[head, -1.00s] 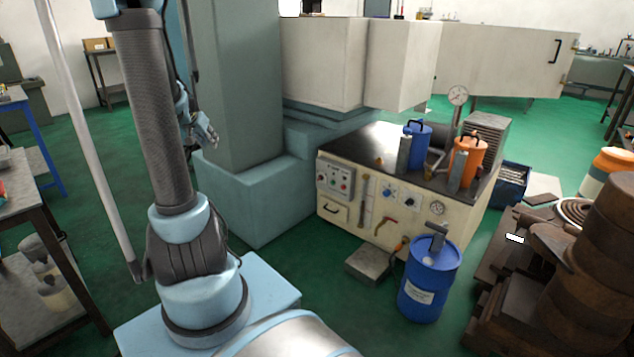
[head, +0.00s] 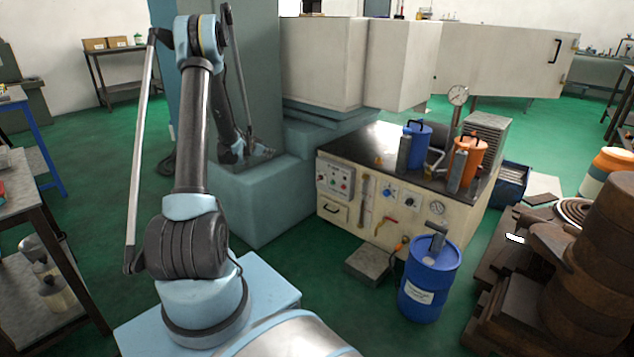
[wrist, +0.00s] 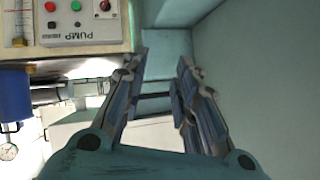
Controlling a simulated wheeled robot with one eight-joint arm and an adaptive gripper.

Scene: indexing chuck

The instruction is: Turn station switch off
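The cream control cabinet (head: 330,228) stands right of my gripper in the head view. Its grey panel (head: 335,181) carries small switches and red buttons. I cannot tell which control is the station switch. My gripper (wrist: 162,57) is open and empty, its fingers apart and beside the panel, touching nothing I can see.
A teal machine base (head: 262,205) stands left of the cabinet. A blue drum (head: 428,285) and a grey block (head: 367,265) are on the floor in front of it. Rusty round parts (head: 600,260) are stacked at the right.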

